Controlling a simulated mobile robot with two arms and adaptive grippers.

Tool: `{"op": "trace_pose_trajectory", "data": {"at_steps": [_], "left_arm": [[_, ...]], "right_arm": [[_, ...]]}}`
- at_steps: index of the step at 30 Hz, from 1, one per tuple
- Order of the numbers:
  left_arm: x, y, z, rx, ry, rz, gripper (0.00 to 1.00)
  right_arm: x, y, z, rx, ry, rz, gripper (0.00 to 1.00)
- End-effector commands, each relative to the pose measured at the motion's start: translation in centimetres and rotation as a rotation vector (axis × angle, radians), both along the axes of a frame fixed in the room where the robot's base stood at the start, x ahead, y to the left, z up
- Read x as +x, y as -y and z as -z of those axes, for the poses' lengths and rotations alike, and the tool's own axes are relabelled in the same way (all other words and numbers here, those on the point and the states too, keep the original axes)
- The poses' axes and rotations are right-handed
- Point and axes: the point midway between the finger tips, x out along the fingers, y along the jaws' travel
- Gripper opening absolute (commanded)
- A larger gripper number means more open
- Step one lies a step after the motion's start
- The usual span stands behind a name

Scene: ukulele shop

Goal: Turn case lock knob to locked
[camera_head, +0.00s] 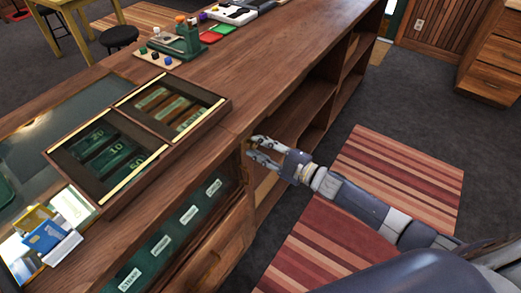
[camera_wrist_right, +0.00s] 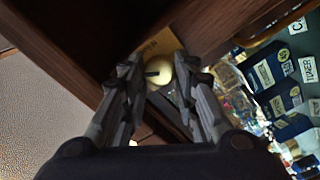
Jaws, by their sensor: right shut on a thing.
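The case lock knob (camera_wrist_right: 159,72) is a pale round knob with a dark mark across it, in the wrist view. It is on the wooden post of the case, beside a tan plate (camera_wrist_right: 158,43) whose lettering is too small to read surely. My right gripper (camera_wrist_right: 160,76) is shut on the knob, one finger on each side. In the head view my right gripper (camera_head: 262,152) is at the front of the counter, at the right end of the glass case (camera_head: 165,250); it hides the knob there. My left gripper is not in view.
A wooden tray (camera_head: 168,142) with banknotes stands on the counter above the case. Card holders (camera_head: 48,238) stand at the left. Open shelves (camera_head: 318,100) run to the right of the gripper. A striped rug (camera_head: 400,185) lies on the clear floor.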

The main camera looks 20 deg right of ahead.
Motion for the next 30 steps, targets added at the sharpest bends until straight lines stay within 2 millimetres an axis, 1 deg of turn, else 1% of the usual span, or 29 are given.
{"op": "trace_pose_trajectory", "data": {"at_steps": [1, 15, 21, 30], "left_arm": [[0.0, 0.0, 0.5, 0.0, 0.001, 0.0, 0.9], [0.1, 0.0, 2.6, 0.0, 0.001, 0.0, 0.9], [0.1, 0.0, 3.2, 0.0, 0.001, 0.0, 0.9], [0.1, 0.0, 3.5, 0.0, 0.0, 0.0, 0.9]], "right_arm": [[0.0, 0.0, 0.2, -0.034, 0.03, 0.0, 0.04], [0.0, -0.1, 0.3, -0.35, 0.275, 0.0, 0.04], [0.0, -0.1, 0.3, -0.433, 0.339, 0.0, 0.04], [-0.1, -0.1, 0.2, -0.489, 0.382, -0.001, 0.04]]}}
